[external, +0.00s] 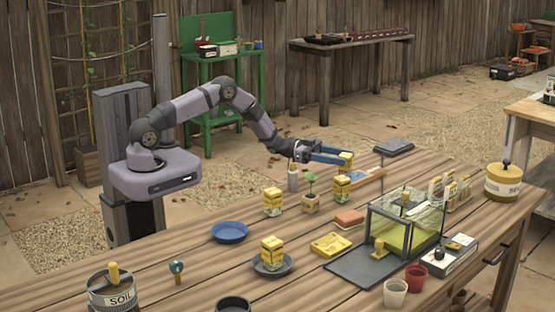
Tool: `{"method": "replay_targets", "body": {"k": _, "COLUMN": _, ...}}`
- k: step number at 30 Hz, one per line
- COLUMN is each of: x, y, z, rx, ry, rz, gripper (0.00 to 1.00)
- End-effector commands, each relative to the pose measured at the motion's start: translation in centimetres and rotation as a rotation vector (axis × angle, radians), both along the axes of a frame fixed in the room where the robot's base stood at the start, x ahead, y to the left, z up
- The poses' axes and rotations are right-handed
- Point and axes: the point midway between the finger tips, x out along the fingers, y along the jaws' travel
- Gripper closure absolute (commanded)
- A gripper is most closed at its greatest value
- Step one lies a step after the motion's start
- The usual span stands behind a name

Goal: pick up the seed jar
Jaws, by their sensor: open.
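My gripper (338,156), with blue fingers, is open above the back of the table, well to the left of this jar.
Similar yellow items (273,203) stand about the table, one on a dark plate (286,267). A soil tin (112,293) stands front left.

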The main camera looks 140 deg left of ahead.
Motion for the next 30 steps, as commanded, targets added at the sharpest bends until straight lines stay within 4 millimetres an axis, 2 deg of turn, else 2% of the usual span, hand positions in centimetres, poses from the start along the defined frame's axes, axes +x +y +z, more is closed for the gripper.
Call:
{"method": "replay_targets", "body": {"k": 4, "x": 0.0, "y": 0.0, "z": 0.0, "rx": 0.000, "ry": 0.000, "rz": 0.000, "gripper": 0.46}}
{"method": "replay_targets", "body": {"k": 5, "x": 0.0, "y": 0.0, "z": 0.0, "rx": 0.000, "ry": 0.000, "rz": 0.000, "gripper": 0.51}}
{"method": "replay_targets", "body": {"k": 10, "x": 0.0, "y": 0.0, "z": 0.0, "rx": 0.000, "ry": 0.000, "rz": 0.000, "gripper": 0.92}}
{"method": "replay_targets", "body": {"k": 12, "x": 0.0, "y": 0.0, "z": 0.1, "rx": 0.001, "ry": -0.002, "rz": 0.000, "gripper": 0.96}}
{"method": "replay_targets", "body": {"k": 19, "x": 0.0, "y": 0.0, "z": 0.2, "rx": 0.002, "ry": -0.002, "rz": 0.000, "gripper": 0.96}}
{"method": "replay_targets", "body": {"k": 23, "x": 0.0, "y": 0.0, "z": 0.9, "rx": 0.003, "ry": -0.002, "rz": 0.000, "gripper": 0.96}}
{"method": "replay_targets", "body": {"k": 30, "x": 0.0, "y": 0.0, "z": 4.2, "rx": 0.005, "ry": -0.002, "rz": 0.000, "gripper": 0.96}}
